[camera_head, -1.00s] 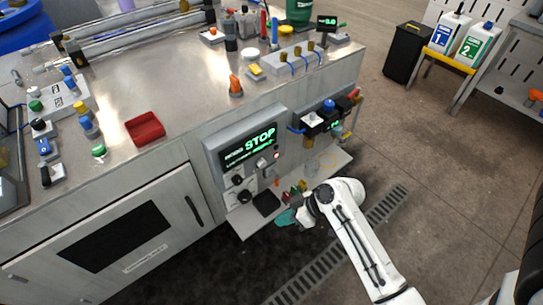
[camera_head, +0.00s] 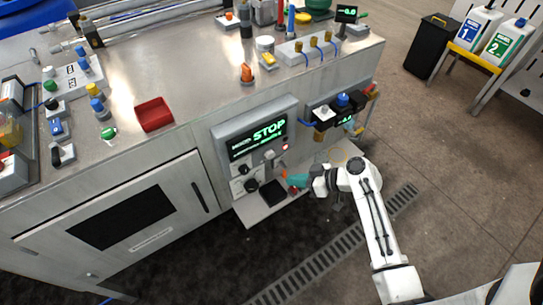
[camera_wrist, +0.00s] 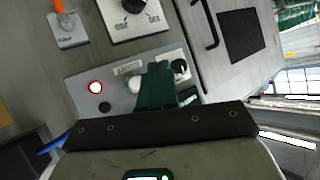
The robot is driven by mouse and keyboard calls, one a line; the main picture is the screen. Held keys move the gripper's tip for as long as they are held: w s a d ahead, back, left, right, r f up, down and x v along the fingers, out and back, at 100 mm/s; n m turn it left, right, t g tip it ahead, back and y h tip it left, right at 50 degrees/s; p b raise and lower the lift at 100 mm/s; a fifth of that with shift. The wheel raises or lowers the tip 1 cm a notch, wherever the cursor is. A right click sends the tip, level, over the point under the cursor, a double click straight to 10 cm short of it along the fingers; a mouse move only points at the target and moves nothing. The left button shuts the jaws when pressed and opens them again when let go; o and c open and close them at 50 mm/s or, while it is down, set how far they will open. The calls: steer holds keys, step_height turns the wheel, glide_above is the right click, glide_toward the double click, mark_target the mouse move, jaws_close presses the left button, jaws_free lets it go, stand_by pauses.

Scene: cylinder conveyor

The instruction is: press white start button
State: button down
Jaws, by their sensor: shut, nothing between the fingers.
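The white button (camera_wrist: 136,84) shows on the light grey control panel (camera_wrist: 122,101) in the wrist view. It is just left of the fingers and partly covered by them. My gripper (camera_wrist: 157,68) has green fingers, shut and empty, in front of the panel; I cannot tell whether they touch the button. In the head view my gripper (camera_head: 296,180) is below and slightly right of the STOP display (camera_head: 258,138), in front of the cabinet. The button is too small to make out surely there.
A lit red button (camera_wrist: 96,87) and a black button (camera_wrist: 104,107) lie left of the white one. A knob (camera_wrist: 180,67) is right of the fingers. A black tray (camera_head: 272,193) sits on the low shelf. A red tray (camera_head: 154,114) is on the worktop.

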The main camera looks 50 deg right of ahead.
steer(key=w+d+b, duration=0.2)
steer(key=w, duration=0.5)
steer(key=shift+b, duration=0.3)
steer(key=shift+w, duration=0.25)
stand_by(1.6)
steer(key=shift+w+d, duration=0.1)
steer(key=shift+w, duration=0.2)
steer(key=shift+w+d+b, duration=0.15)
steer(key=shift+w+b, duration=0.3)
steer(key=shift+b, duration=0.1)
stand_by(0.5)
steer(key=shift+s+r, duration=0.1)
steer(key=shift+s, duration=0.05)
stand_by(0.3)
steer(key=shift+s+a+p, duration=0.25)
steer(key=shift+s+p, duration=0.05)
steer(key=shift+s, duration=0.45)
steer(key=shift+s, duration=0.1)
steer(key=shift+s+a+p, duration=0.25)
steer(key=shift+s, duration=0.5)
steer(key=shift+s+a+p, duration=0.2)
steer(key=shift+s+p, duration=0.05)
steer(key=shift+s, duration=0.55)
steer(key=shift+s+a+p, duration=0.25)
steer(key=shift+s, duration=0.5)
